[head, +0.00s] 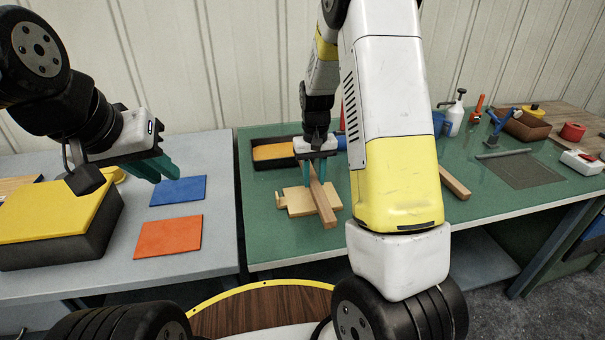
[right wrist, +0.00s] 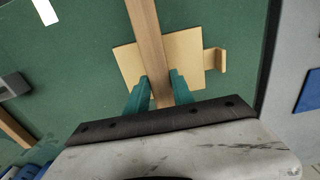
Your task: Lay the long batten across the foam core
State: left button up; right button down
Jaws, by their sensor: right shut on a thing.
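The long batten (head: 323,200), a brown wooden bar, lies over the tan foam core (head: 298,201) on the green bench. My right gripper (head: 318,176) is shut on the batten from above. In the right wrist view the batten (right wrist: 148,35) runs between the teal fingers (right wrist: 161,88) and crosses the core (right wrist: 184,50), sticking out past its edge. I cannot tell whether the batten touches the core or hangs just above it. My left gripper (head: 164,172) is empty and looks open, above the grey table by the blue sheet.
Another wooden bar (head: 455,182) lies partly behind my right arm. A dark tray (head: 270,153) with an orange pad stands behind the core. Blue (head: 178,191) and orange (head: 168,236) sheets and a yellow-topped block (head: 60,210) are on the grey table. Tools and bottles crowd the right end.

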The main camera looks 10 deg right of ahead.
aim_at(312, 180)
jog(key=shift+w+a+f, duration=0.1)
jog(key=shift+w+f, duration=0.05)
jog(key=shift+f, duration=0.75)
jog(key=shift+w+a+f, duration=0.1)
jog(key=shift+f, duration=0.8)
jog(key=shift+f, duration=0.1)
jog(key=c, duration=1.1)
grip_release()
